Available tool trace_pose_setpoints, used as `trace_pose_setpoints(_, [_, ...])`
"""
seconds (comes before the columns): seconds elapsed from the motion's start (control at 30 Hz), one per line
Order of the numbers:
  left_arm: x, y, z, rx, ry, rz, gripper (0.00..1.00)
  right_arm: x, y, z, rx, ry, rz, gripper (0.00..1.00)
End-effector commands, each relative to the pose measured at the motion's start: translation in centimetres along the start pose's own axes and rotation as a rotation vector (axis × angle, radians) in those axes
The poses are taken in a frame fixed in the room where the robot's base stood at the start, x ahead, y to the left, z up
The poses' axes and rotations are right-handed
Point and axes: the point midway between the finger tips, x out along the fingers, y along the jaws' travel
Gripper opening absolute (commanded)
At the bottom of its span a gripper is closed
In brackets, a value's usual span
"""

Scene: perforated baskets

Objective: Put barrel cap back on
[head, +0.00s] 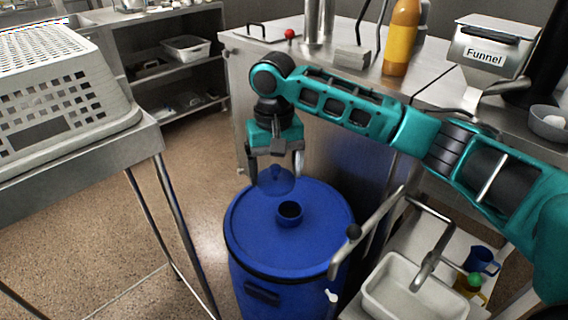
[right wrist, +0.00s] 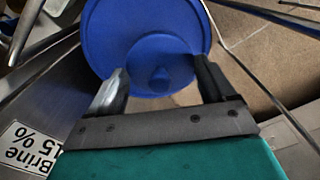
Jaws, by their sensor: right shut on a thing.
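The blue barrel (head: 258,240) stands on the floor in the middle of the head view, with a round, dark opening (head: 289,212) uncovered in its lid. My right gripper (head: 275,168) points down and is shut on the blue barrel cap (head: 276,184), which has a small knob on top. In the head view the cap shows just behind and left of the opening, over the far part of the lid; its exact height is unclear. The right wrist view shows the cap (right wrist: 160,78) between the fingers, with the lid (right wrist: 140,30) beyond. My left gripper is not in view.
A perforated basket (head: 60,85) sits on a steel table at the left. A steel counter behind holds an orange bottle (head: 401,38) and a funnel box (head: 488,50). A white sink basin (head: 412,295) and a lever stand close right of the barrel.

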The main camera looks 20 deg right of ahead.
Motion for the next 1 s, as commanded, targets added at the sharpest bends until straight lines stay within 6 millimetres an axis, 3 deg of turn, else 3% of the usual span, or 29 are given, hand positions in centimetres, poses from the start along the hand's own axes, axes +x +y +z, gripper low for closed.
trace_pose_setpoints(0.1, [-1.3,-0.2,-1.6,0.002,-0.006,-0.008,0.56,0.5,0.8,-2.8,0.089,-0.01,-0.001,0.53])
trace_pose_setpoints(0.3, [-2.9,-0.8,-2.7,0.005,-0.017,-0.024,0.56,4.0,3.4,-5.5,0.218,-0.01,0.001,0.53])
trace_pose_setpoints(0.5, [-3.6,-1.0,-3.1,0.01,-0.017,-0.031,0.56,7.5,5.3,-5.5,0.283,-0.002,0.001,0.53])
trace_pose_setpoints(1.0, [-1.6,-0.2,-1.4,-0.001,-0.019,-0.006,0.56,11.2,5.7,-5.5,0.29,0.004,0.002,0.53])
